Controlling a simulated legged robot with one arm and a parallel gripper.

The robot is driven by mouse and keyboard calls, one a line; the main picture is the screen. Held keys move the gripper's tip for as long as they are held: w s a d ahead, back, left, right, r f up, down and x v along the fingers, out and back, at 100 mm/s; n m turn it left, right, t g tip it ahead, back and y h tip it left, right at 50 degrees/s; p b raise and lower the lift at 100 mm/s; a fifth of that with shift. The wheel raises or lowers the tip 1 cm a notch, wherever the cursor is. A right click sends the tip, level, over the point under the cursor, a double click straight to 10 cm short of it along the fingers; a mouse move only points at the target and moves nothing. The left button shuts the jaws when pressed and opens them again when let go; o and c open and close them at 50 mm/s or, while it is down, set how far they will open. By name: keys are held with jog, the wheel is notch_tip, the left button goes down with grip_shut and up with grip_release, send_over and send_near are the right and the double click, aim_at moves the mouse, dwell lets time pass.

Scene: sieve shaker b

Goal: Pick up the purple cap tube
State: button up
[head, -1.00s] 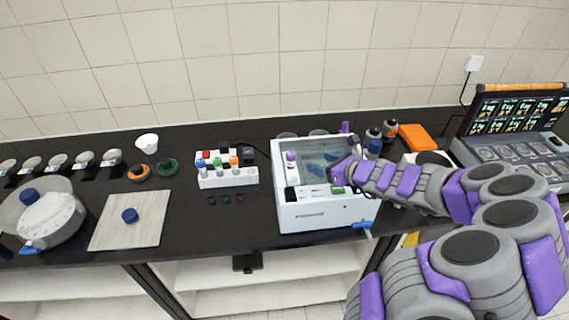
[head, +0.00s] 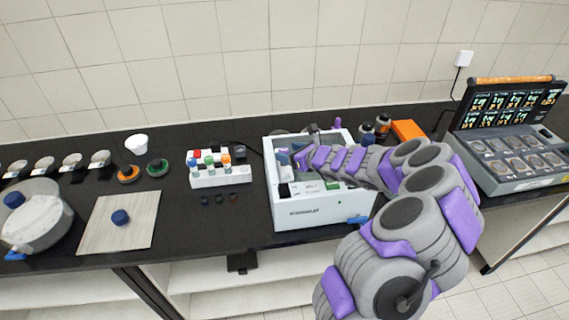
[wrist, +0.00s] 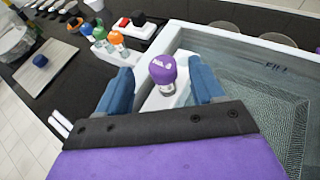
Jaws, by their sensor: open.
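The purple cap tube (wrist: 163,72) stands upright in a white holder (wrist: 167,97) inside the left part of the box, with a white marking on its cap. In the wrist view my gripper (wrist: 161,80) is open, with one blue finger on each side of the tube and a gap to both. The tube's lower part is hidden in the holder. In the head view my gripper (head: 289,156) is over the left side of the white box (head: 308,214) and hides the tube.
A white rack (head: 220,177) with several coloured-cap tubes stands left of the box. The box walls (wrist: 250,44) rise around my gripper. Dark bottles (head: 382,126), an orange case (head: 408,130) and a display unit (head: 515,155) are to the right.

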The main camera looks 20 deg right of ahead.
aim_at(286, 151)
jog(key=b+x, duration=0.1)
jog(key=x, duration=0.4)
jog(key=shift+s+d+f, duration=0.1)
jog(key=shift+d+f, duration=0.1)
jog(key=shift+w, duration=0.25)
jog(key=c, duration=1.1)
